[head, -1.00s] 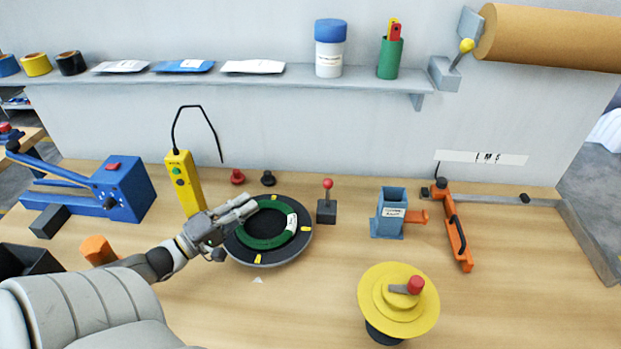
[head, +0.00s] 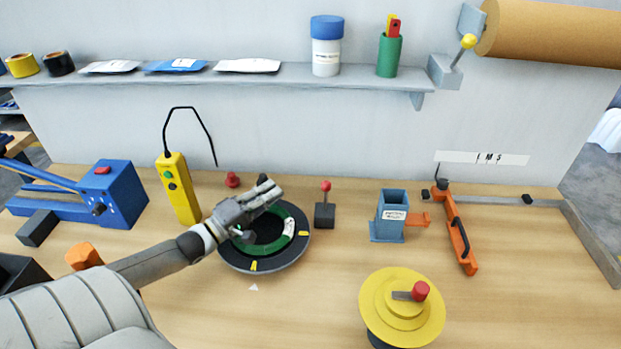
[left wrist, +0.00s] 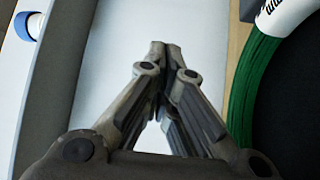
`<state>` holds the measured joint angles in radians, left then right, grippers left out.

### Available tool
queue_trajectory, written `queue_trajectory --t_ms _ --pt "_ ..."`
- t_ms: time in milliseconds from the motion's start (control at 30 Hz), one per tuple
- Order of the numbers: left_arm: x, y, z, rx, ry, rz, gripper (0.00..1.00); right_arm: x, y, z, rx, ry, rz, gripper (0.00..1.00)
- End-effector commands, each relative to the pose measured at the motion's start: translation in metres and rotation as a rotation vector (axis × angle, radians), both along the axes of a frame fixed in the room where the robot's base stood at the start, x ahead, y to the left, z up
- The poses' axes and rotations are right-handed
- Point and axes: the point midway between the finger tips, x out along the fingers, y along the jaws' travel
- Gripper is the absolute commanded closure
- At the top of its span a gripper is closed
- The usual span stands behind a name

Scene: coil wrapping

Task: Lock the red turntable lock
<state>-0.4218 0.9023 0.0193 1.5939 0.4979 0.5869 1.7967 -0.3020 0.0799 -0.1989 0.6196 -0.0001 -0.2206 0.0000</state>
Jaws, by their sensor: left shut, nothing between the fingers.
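A lever with a red ball (head: 325,187) stands upright on a small dark block, just right of the round turntable (head: 262,263). A small red knob (head: 232,180) stands behind the turntable. I cannot tell which of these two is the turntable lock. A green coil (head: 250,250) with a white label lies on the turntable; its edge also shows in the left wrist view (left wrist: 250,85). My left gripper (head: 271,187) is shut and empty above the turntable's back edge, between the red knob and the lever and apart from both. My right gripper is out of view.
A yellow control box (head: 178,190) stands left of the turntable. A blue holder (head: 391,215) and an orange-armed tool (head: 457,235) are to the right. A yellow stepped disc (head: 402,310) stands in front. A shelf (head: 220,78) crosses the wall.

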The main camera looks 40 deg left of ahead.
Motion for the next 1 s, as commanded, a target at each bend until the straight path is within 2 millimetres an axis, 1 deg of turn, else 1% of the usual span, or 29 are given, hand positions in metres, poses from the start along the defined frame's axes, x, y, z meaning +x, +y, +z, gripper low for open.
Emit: queue_trajectory --t_ms 33,100,867,900,1000 --pt "0.008 -0.002 0.003 -0.001 -0.004 0.000 1.00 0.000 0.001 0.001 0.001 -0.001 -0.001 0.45" --pt "0.017 -0.003 0.004 -0.001 -0.004 0.001 1.00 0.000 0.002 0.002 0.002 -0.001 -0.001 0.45" --pt "0.114 -0.026 0.020 0.000 -0.003 0.000 1.00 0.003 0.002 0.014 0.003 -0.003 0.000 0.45" --pt "0.107 -0.035 0.019 -0.005 0.003 -0.003 1.00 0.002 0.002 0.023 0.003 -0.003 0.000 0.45" --pt "0.099 -0.046 0.016 -0.005 0.002 -0.001 1.00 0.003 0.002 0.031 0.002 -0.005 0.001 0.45"
